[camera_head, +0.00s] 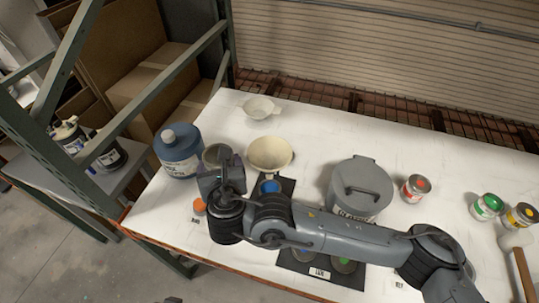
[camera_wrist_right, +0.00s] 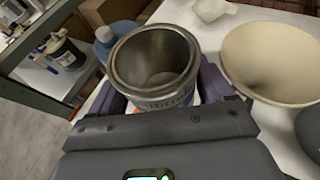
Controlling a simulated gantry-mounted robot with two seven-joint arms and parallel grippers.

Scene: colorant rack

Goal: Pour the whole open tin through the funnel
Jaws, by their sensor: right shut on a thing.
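My right gripper (camera_head: 220,166) is shut on the open metal tin (camera_head: 215,155), left of the funnel and above the table. In the right wrist view the tin (camera_wrist_right: 155,65) sits between the two fingers (camera_wrist_right: 165,88), mouth up and roughly upright. Its inside looks bare grey metal; I cannot tell whether liquid is in it. The cream funnel (camera_head: 270,152) is to the right of the tin, apart from it, and also shows in the right wrist view (camera_wrist_right: 275,60). A blue thing (camera_head: 270,186) shows just below the funnel, partly hidden by my arm. My left gripper is not in view.
A blue jug (camera_head: 178,152) stands close left of the tin. A small cream scoop (camera_head: 262,107) lies behind the funnel. The back middle of the table is clear.

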